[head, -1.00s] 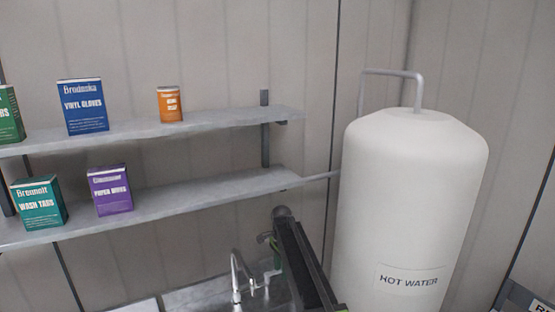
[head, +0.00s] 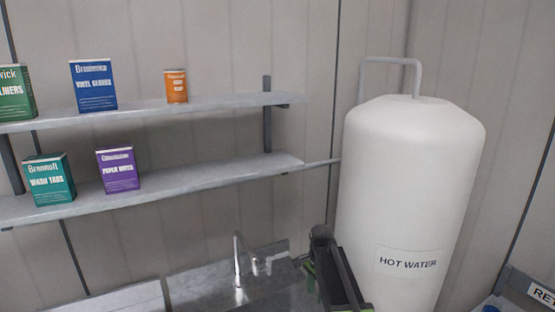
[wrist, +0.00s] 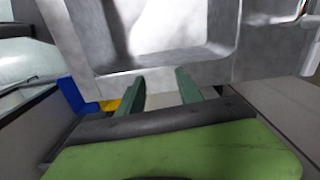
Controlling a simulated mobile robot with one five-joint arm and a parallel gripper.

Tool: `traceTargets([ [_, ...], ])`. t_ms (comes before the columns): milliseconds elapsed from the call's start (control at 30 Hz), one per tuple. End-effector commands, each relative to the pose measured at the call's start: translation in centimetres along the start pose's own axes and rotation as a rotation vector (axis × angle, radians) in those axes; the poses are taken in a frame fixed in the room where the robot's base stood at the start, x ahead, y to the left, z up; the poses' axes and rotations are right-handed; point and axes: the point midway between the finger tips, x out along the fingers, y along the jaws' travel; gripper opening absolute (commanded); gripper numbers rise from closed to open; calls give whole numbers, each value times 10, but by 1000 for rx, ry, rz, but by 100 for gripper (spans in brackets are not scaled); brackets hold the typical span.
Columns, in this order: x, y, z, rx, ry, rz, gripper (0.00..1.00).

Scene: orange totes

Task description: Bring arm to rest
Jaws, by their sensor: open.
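My gripper (wrist: 160,88) shows in the wrist view as two green fingers spread apart, with nothing between them. Beyond the fingers is the grey metal sink (wrist: 190,62). In the head view my dark arm rises at the bottom centre, in front of the counter and left of the white tank. The gripper's fingertips cannot be made out clearly in the head view.
A white hot water tank (head: 410,190) stands at the right. Two wall shelves (head: 200,112) hold several boxes at the left. The sink's tap (head: 238,262) rises left of my arm. A blue thing (wrist: 78,95) and a yellow one (wrist: 112,105) lie near the fingers.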

Motion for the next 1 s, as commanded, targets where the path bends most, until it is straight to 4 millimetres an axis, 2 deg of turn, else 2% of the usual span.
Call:
traceTargets([
  [33,8,30,8,-46,0,0,43],
  [200,19,114,31,-334,-1,0,43],
  [300,20,152,49,-560,-2,0,43],
  [367,18,166,58,-697,-2,0,43],
  [500,18,170,61,-924,-2,0,43],
  [600,18,168,61,-1006,-3,0,43],
  [867,18,167,62,-1030,-3,0,43],
  [933,18,167,62,-1029,-3,0,36],
  [1000,18,167,62,-1028,-3,0,36],
])
